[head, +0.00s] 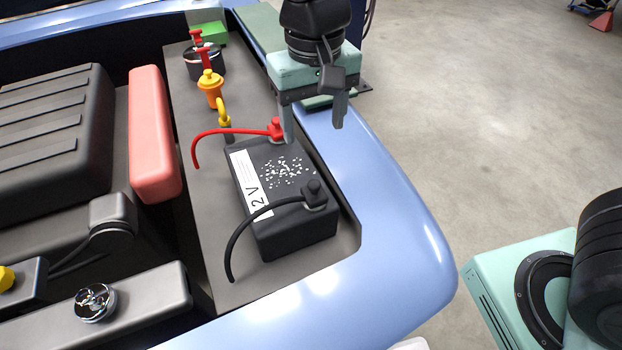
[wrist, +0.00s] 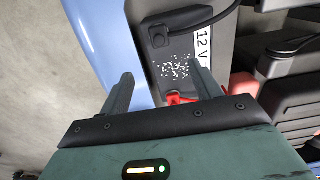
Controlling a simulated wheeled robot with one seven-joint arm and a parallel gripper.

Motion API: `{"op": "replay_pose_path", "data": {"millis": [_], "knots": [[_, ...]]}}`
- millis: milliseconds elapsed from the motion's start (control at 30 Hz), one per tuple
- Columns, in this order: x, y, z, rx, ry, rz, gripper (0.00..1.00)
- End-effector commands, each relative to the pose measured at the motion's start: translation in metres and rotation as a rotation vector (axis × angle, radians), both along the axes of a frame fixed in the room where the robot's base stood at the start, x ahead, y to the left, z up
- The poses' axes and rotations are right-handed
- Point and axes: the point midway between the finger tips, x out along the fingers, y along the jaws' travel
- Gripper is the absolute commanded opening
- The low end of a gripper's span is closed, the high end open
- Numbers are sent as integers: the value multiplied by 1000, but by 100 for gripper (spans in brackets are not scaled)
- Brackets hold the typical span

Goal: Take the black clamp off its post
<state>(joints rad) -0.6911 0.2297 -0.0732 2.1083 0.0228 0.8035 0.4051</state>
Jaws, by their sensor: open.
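The black clamp (head: 314,194) sits on its post at the near end of the dark battery (head: 285,232), with a black cable (head: 240,240) curving left from it. It also shows in the wrist view (wrist: 157,35), beyond my fingertips. The red clamp (head: 275,128) sits at the battery's far end with a red cable (head: 225,131). My gripper (head: 314,132) is open and empty, above the far right of the battery by the red clamp. In the wrist view my fingers (wrist: 165,82) point toward the battery, and the red clamp (wrist: 178,98) shows partly between them.
Blue bodywork (head: 395,200) borders the bay on the right and front. An orange cap (head: 210,85), a dark reservoir (head: 205,62) and a green block (head: 213,33) stand behind the battery. A red block (head: 153,135) stands left.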

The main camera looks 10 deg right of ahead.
Motion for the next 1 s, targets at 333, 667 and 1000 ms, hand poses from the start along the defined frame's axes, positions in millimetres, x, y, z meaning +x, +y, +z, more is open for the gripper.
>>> {"op": "replay_pose_path", "data": {"millis": [333, 667, 1000], "knots": [[-2, -1, -72, -5, 6, 1, 64], [-1, -1, -111, -1, 2, 0, 64], [-1, -2, -148, -3, 5, 0, 64]]}}
